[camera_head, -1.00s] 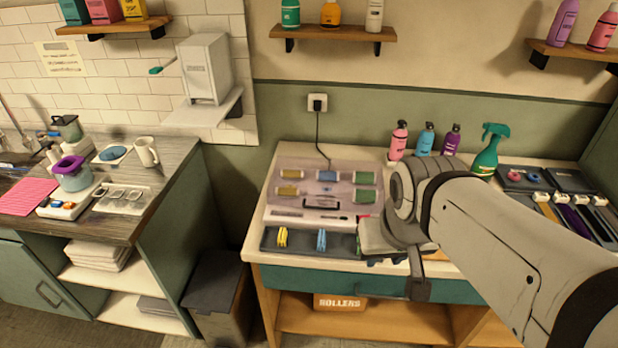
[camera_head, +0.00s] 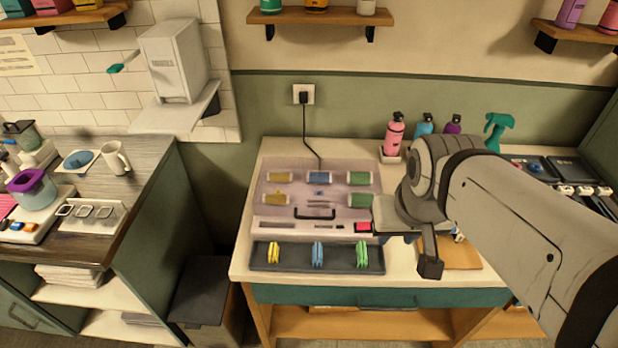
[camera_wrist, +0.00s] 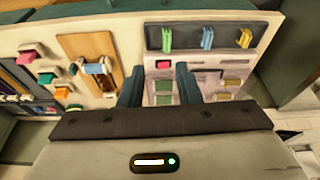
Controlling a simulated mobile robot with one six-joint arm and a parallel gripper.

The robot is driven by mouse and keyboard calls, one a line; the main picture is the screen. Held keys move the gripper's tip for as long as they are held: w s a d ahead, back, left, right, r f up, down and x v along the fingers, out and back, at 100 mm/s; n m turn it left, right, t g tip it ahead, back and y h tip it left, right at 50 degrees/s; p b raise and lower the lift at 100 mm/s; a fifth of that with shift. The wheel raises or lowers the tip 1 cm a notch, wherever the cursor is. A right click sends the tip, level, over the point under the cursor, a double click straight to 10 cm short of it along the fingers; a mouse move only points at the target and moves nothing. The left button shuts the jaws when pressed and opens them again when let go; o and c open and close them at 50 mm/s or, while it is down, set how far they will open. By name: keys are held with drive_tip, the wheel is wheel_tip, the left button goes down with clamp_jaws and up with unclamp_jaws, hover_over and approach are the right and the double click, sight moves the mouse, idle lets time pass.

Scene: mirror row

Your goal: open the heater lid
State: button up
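The heater (camera_head: 265,224) is a flat pale box on the table with a power cord running to the wall outlet. Its see-through lid (camera_head: 320,202) looks shut over several yellow, blue and green rollers. A dark handle (camera_head: 315,217) lies along the lid's front edge. A red button (camera_head: 363,227) is at the heater's front right. My gripper (camera_wrist: 160,85) is open and empty, with its two dark fingers apart. In the wrist view, the heater's green rollers (camera_wrist: 163,98) show between and beyond the fingers. In the head view my arm is right of the heater and hides most of the gripper.
A dark tray (camera_head: 340,262) with yellow, blue and green clips lies in front of the heater. Pink (camera_head: 393,135), blue and purple bottles and a green spray bottle (camera_head: 496,128) stand behind my arm. A wooden board (camera_head: 462,256) lies at the right.

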drive_tip(key=shift+s+d, duration=0.1)
drive_tip(key=shift+d, duration=0.05)
